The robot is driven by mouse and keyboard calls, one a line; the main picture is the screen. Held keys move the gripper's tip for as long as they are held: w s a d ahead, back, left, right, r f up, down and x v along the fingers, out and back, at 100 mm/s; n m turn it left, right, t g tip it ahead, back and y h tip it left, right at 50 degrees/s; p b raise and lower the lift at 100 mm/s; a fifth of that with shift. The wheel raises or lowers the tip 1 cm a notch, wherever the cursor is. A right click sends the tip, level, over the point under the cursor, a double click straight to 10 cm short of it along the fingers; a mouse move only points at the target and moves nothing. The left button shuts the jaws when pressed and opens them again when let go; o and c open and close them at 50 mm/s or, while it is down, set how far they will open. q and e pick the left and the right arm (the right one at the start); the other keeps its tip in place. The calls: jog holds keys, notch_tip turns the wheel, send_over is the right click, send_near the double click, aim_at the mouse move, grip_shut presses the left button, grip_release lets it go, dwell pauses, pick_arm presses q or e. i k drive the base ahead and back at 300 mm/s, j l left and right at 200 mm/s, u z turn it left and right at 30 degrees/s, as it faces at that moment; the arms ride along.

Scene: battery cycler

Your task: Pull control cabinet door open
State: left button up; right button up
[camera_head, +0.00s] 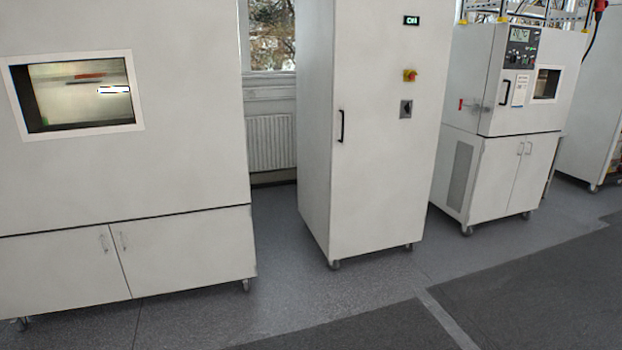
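The control cabinet (312,150) is a tall, narrow white cabinet on casters in the middle of the view. Its front door (375,180) looks closed. A black vertical handle (341,126) sits near the door's left edge. The door carries a small lit display (411,20), a red and yellow emergency knob (410,75) and a dark rotary switch (405,109). Neither of my grippers shows in the head view, so nothing is seen touching the handle.
A large white chamber (190,170) with a window stands at left. A smaller test chamber (530,100) on a wheeled base stands at right. A radiator (270,143) is behind the gap left of the cabinet. The grey floor (300,300) in front is clear.

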aim_at(382, 163)
jog(key=i+l+z, duration=0.25)
jog(key=i, duration=0.7)
jog(key=i+z, duration=0.25)
jog(key=i, duration=0.65)
